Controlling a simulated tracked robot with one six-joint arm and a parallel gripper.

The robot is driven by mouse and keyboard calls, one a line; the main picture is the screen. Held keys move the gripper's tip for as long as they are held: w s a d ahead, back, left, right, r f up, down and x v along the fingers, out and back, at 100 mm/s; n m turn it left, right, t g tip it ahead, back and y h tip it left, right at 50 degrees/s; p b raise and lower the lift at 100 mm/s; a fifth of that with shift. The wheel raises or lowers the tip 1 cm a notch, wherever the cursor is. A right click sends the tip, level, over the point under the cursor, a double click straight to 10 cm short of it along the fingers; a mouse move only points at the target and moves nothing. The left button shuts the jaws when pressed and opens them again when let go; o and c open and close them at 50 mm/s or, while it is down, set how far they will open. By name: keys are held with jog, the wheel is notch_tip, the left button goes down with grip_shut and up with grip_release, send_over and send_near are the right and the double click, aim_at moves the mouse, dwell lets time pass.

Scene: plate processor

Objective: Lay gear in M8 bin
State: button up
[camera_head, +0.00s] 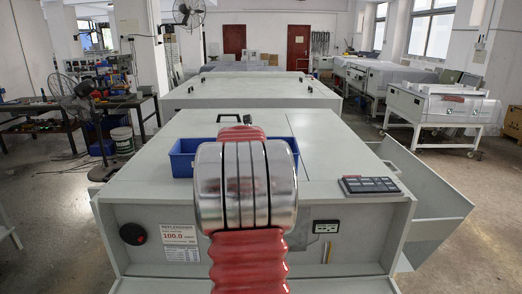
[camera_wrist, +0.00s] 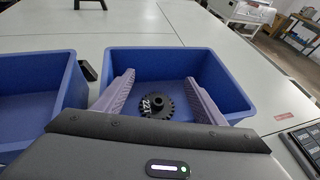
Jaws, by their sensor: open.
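A black toothed gear (camera_wrist: 172,106) shows in the wrist view, in the right-hand blue bin (camera_wrist: 232,88), between and below my fingers. White marking lies beside its hub and looks like "221". My gripper (camera_wrist: 160,77) is open, with its two grey ridged fingers reaching over or into this bin on either side of the gear. The fingers look apart from the gear, but its exact height is hard to tell. A second blue bin (camera_wrist: 28,88) stands to the left, and its visible part looks empty. In the head view my arm hides the gripper and gear and covers much of the blue bins (camera_head: 182,160).
The bins stand on a grey machine top (camera_head: 330,150). A dark control panel (camera_head: 369,186) lies at its right front, and a black handle (camera_head: 234,118) is at the back. The top right of the bins is clear.

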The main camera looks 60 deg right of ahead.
jog(key=v, duration=1.2)
jog(key=shift+r, duration=0.2)
jog(key=shift+w, duration=0.15)
dwell(0.4)
